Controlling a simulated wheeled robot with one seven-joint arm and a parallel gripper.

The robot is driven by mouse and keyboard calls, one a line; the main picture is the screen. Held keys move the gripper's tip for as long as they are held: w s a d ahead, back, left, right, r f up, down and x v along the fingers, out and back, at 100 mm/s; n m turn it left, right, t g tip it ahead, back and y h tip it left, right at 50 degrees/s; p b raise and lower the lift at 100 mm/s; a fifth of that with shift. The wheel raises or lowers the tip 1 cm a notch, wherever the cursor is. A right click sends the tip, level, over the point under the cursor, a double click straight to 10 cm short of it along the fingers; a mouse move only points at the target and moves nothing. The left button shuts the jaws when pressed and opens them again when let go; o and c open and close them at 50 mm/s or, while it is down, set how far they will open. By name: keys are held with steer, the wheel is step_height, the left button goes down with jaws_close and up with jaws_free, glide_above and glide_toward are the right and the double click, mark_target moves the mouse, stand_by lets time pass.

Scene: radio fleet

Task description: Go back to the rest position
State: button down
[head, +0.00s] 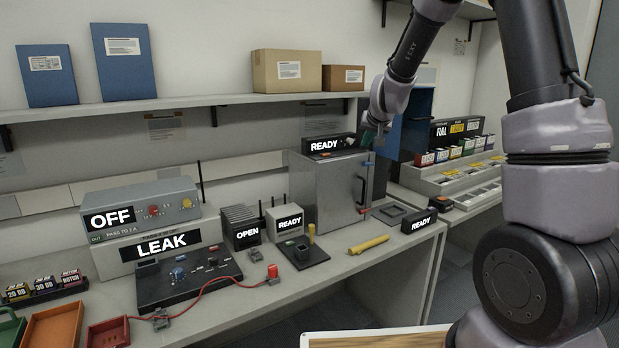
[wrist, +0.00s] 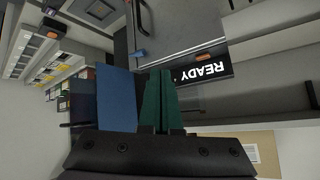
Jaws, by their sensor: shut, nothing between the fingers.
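My gripper (head: 377,130) is raised in front of the wall, by the top right of the grey cabinet (head: 334,190) with a READY display (head: 329,145). In the wrist view its two dark green fingers (wrist: 159,78) lie side by side, shut with nothing between them. The cabinet front and handle also show in the wrist view (wrist: 190,25), turned on their side. My arm is bent and reaches in from the upper right of the head view.
A shelf (head: 200,102) with cardboard boxes (head: 286,77) and blue binders (head: 124,62) runs along the wall. A blue panel (wrist: 117,98) is close beside the fingers in the wrist view. The bench holds a LEAK unit (head: 145,250), a yellow cylinder (head: 368,245) and several devices.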

steer(key=s+d+r+g+y, duration=0.1)
steer(key=s+r, duration=0.5)
steer(key=s, duration=0.3)
steer(key=s+r+y, duration=0.1)
steer(key=s+r, duration=0.5)
steer(key=s, duration=0.3)
steer(key=s+d+m+g, duration=0.1)
steer(key=s+d+m, duration=0.1)
steer(key=s, duration=1.7)
steer(key=shift+d+r+h, duration=0.3)
steer(key=shift+r, duration=0.05)
